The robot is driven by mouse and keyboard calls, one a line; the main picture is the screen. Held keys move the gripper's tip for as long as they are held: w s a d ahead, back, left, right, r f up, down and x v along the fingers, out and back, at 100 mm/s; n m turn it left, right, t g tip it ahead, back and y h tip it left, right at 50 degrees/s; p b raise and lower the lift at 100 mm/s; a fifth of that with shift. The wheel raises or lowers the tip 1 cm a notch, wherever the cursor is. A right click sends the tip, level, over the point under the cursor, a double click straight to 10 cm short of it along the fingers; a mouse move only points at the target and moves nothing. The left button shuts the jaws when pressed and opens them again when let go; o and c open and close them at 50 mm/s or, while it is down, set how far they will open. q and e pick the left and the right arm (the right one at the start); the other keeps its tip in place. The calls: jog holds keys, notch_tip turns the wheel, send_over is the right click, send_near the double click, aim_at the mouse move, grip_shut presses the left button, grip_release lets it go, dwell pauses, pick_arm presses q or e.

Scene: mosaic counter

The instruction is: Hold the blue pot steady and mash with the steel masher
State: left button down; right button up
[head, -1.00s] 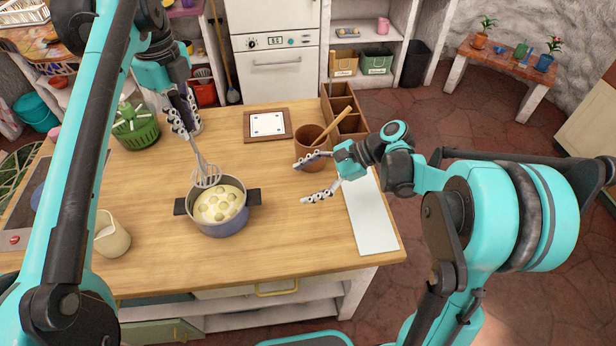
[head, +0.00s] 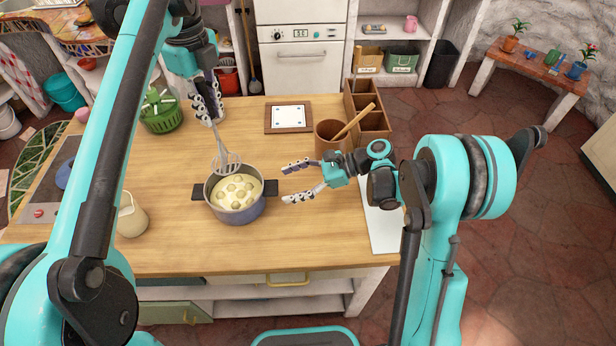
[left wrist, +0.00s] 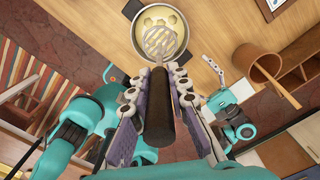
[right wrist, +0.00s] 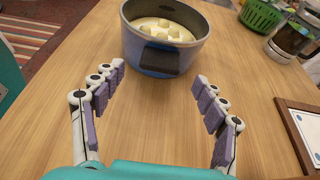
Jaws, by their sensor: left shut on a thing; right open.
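The blue pot (head: 236,212) stands on the wooden counter with pale round lumps in yellowish contents. It has dark side handles; in the right wrist view the pot (right wrist: 163,45) shows one dark handle facing my fingers. My left gripper (head: 208,104) is shut on the dark handle of the steel masher (left wrist: 161,108). The masher's slotted steel head (head: 227,164) hangs just over the pot's far rim in the head view; I cannot tell whether it touches the contents. My right gripper (head: 293,182) is open and empty, to the right of the pot, apart from its right handle (head: 270,188).
A brown crock (head: 330,133) with a wooden spoon and a wooden divided box (head: 366,104) stand behind my right gripper. A framed white tile (head: 289,117), a green basket (head: 161,116) and a cream jug (head: 131,215) are around the pot. The counter's front middle is clear.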

jog(key=shift+x, duration=1.05)
